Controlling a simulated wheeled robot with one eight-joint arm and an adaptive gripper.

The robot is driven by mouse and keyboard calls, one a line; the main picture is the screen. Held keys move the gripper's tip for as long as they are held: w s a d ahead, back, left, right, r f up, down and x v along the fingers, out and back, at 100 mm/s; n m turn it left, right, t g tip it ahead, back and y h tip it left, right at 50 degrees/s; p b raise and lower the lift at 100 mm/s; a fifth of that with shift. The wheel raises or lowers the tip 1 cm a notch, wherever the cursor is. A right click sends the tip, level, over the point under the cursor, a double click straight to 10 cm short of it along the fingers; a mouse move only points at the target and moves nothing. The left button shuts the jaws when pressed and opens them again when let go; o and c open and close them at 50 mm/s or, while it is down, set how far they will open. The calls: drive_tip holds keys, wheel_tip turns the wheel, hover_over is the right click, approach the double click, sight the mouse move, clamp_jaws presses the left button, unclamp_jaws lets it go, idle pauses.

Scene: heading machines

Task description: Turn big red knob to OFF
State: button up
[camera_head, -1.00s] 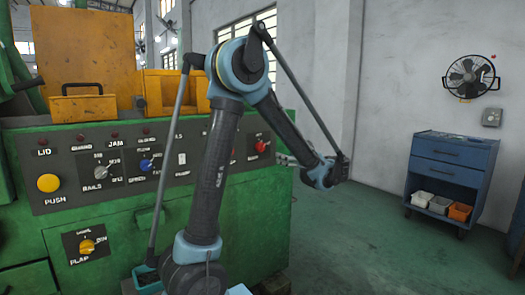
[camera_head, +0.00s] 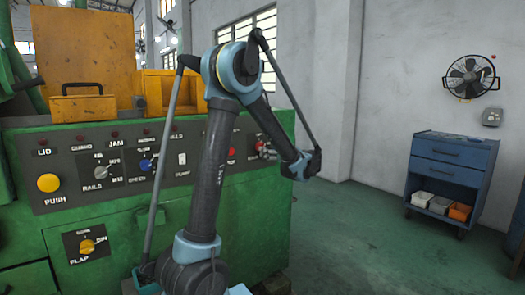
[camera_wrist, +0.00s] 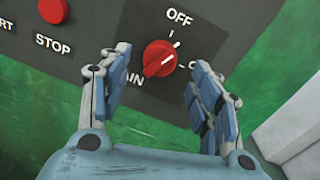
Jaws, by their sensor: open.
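The big red knob (camera_wrist: 160,57) is on the dark control panel in the wrist view, below the OFF label (camera_wrist: 179,17). A white line on it runs from lower left to upper right, slanted away from OFF. Part of the label at its lower left is hidden by a finger. My gripper (camera_wrist: 161,63) is open, with one blue-grey finger on the left of the knob and one on the right. Gaps show between fingers and knob; I cannot tell their depth from the panel. In the head view my gripper (camera_head: 266,151) is at the panel's right end, mostly covering the knob.
A red STOP button (camera_wrist: 54,10) is left of the knob, also on the panel in the head view (camera_head: 232,151). Other switches and a yellow PUSH button (camera_head: 48,182) are further left. A blue cabinet (camera_head: 450,175) stands at the right, with open floor between.

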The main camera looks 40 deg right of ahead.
drive_tip(key=shift+w+a, duration=0.2)
drive_tip(key=shift+w, duration=2.05)
drive_tip(key=c, duration=1.1)
